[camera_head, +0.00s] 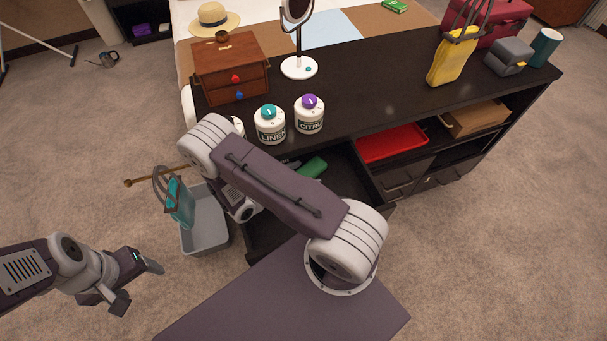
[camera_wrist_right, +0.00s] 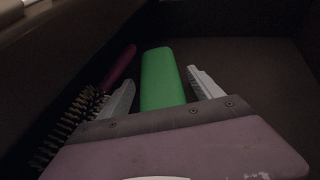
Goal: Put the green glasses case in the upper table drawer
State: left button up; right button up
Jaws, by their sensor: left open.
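The green glasses case (camera_head: 313,167) lies in an open dark drawer (camera_head: 345,178) at the table's front, partly hidden by my right arm. In the right wrist view the case (camera_wrist_right: 163,65) lies lengthwise between the fingers of my right gripper (camera_wrist_right: 161,80). Those fingers are spread, with a gap visible at either side of the case. My right gripper is hidden in the head view. My left gripper (camera_head: 138,287) is open and empty over the carpet at lower left, far from the drawer.
A hairbrush (camera_wrist_right: 72,118) lies left of the case in the drawer. Jars labelled Linen (camera_head: 270,126) and Citrus (camera_head: 309,116) stand on the table above. A grey bin (camera_head: 206,232) stands left of the drawer. A red tray (camera_head: 391,143) sits in the shelf to the right.

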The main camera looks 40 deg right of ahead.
jog(key=shift+r, duration=0.2)
jog(key=p+v, duration=0.1)
jog(key=v, duration=0.6)
jog(key=shift+a+r, duration=0.1)
jog(key=shift+a, duration=0.1)
jog(key=shift+s+r+m, duration=0.15)
jog(key=shift+s+m, duration=0.05)
jog(key=shift+m, duration=0.1)
jog(key=s+r+m+g+y, duration=0.1)
jog(key=s+m+g+y, duration=0.1)
jog(key=m, duration=0.1)
jog(key=s+r+m+g+y, duration=0.1)
jog(key=s+m, duration=0.1)
jog(key=shift+a+r+g+y, duration=0.1)
jog(key=shift+r+g+y, duration=0.2)
jog(key=shift+r+g, duration=0.1)
jog(key=s+a+r+m+t+y, duration=0.1)
jog(key=a+r+m+t+y, duration=0.2)
jog(key=m, duration=1)
jog(key=a+r+y, duration=0.3)
jog(key=r+y, duration=0.2)
jog(key=y, duration=0.2)
jog(key=shift+a+r+m+t, duration=0.15)
jog(key=shift+a+m+t, duration=0.2)
jog(key=shift+m+t, duration=0.05)
